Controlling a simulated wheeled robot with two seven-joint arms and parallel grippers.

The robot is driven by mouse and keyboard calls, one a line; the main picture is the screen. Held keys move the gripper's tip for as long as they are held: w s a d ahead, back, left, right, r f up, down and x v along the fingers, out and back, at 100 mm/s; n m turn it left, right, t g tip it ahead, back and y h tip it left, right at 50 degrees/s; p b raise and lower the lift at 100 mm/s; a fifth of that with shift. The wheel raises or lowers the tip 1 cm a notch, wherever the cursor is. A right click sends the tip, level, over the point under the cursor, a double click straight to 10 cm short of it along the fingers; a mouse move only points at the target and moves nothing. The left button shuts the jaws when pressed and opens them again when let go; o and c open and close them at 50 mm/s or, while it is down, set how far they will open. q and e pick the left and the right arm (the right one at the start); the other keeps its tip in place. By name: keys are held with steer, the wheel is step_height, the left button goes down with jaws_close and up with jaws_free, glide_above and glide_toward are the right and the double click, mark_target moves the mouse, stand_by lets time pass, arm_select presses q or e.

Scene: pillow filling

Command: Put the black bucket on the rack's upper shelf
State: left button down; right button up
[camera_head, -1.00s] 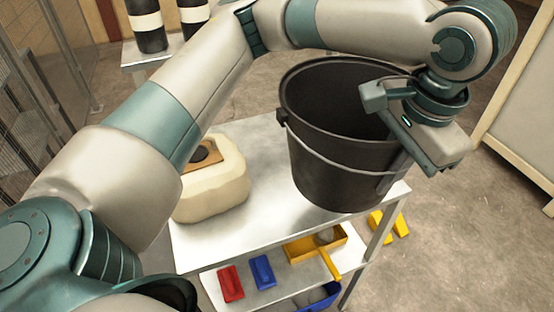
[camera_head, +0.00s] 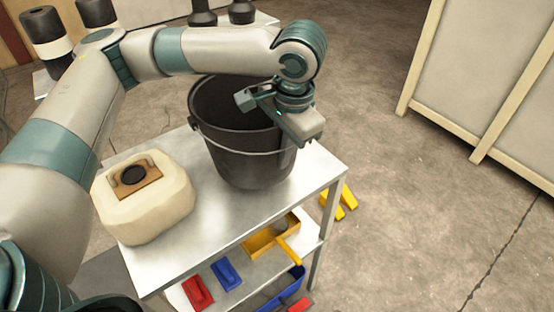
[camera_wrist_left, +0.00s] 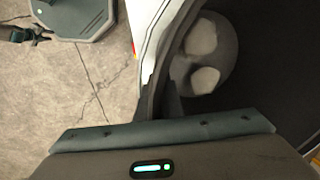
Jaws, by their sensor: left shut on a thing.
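The black bucket (camera_head: 235,155) is upright over the right part of the rack's upper shelf (camera_head: 205,222) in the head view. Its base appears to be at the shelf surface; I cannot tell if its full weight rests there. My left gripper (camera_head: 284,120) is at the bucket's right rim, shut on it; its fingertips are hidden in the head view. In the left wrist view the fingers (camera_wrist_left: 158,100) hold the bucket's rim, with pale lumps (camera_wrist_left: 205,62) visible inside.
A cream block (camera_head: 140,215) with a brown plate and dark round opening sits left of the bucket. The lower shelf holds a red item (camera_head: 197,292), a blue item (camera_head: 226,273) and a yellow tray (camera_head: 268,240). Yellow pieces (camera_head: 342,203) lie on the floor. Pale panels stand at right.

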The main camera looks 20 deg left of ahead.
arm_select(q)
steer(key=shift+w+a+f, duration=0.4)
steer(key=shift+w+a, duration=0.05)
steer(key=shift+a, duration=0.2)
steer(key=shift+f, duration=0.1)
step_height(320, 180, down, 3)
steer(key=shift+r+p, duration=0.2)
steer(key=shift+p, duration=0.45)
steer(key=shift+f, duration=0.65)
steer(key=c, duration=1.9)
jaws_free()
